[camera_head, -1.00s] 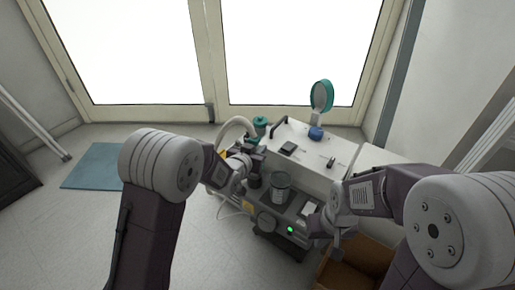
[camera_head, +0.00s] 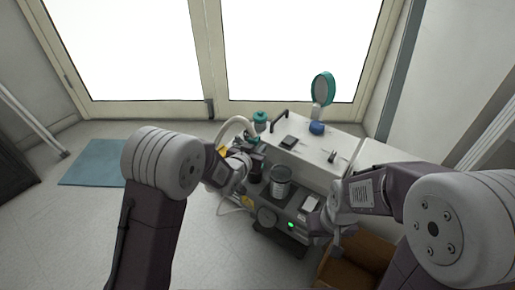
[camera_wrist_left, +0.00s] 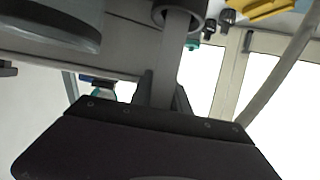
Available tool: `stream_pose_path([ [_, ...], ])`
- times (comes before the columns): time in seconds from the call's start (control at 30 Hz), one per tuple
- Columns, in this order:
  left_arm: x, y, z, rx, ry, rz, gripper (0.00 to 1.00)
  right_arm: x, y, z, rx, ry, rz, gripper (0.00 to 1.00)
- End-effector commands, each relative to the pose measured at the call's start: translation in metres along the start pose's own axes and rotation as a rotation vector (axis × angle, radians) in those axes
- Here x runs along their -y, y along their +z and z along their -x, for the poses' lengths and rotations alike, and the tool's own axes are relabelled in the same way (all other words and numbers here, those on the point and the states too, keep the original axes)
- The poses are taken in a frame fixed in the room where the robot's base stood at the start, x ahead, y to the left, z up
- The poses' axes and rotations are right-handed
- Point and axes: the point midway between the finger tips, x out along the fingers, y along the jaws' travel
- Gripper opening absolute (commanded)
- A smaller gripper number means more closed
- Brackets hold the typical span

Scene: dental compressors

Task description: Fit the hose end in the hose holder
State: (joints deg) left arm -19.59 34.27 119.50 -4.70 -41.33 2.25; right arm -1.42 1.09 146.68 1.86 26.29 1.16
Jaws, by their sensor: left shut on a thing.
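In the left wrist view, my left gripper (camera_wrist_left: 163,92) is shut on a grey, straight piece that looks like the hose end (camera_wrist_left: 176,58). The piece reaches up to a dark round ring, apparently the hose holder (camera_wrist_left: 157,14). It overlaps the ring's opening; I cannot tell how deep it sits. In the head view, my left gripper (camera_head: 246,156) is at the left side of the compressor unit (camera_head: 300,150), and the hose end is too small to make out. A pale hose (camera_head: 233,125) arcs behind the gripper. My right gripper (camera_head: 330,234) is at the unit's front right, its fingers unclear.
A metal-ribbed jar (camera_head: 280,182) and a green light (camera_head: 291,225) are on the unit's front. A teal round-headed part (camera_head: 322,90) stands on top. A cardboard box (camera_head: 350,265) is at lower right. Open floor (camera_head: 80,220) lies left, with a blue mat (camera_head: 92,163).

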Motion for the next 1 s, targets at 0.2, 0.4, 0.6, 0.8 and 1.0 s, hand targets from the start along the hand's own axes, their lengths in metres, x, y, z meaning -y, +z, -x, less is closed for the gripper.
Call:
stream_pose_path([
  [0.2,-0.001,-0.001,0.000,-0.001,0.002,-0.001,0.47,0.000,0.000,0.000,0.000,0.000,0.000,0.00],
  [0.4,-0.002,-0.001,0.000,-0.002,0.004,-0.003,0.47,0.000,0.000,0.000,0.000,0.000,0.000,0.00],
  [0.6,-0.002,-0.003,0.007,-0.001,0.004,-0.003,0.47,0.000,-0.001,0.006,0.000,0.000,0.000,0.00],
  [0.8,0.000,-0.005,0.046,0.002,0.001,0.000,0.47,0.001,-0.003,0.027,0.000,0.000,0.000,0.00],
  [1.0,0.001,-0.002,0.080,0.001,-0.001,0.001,0.47,0.001,-0.004,0.038,0.000,0.000,0.000,0.00],
])
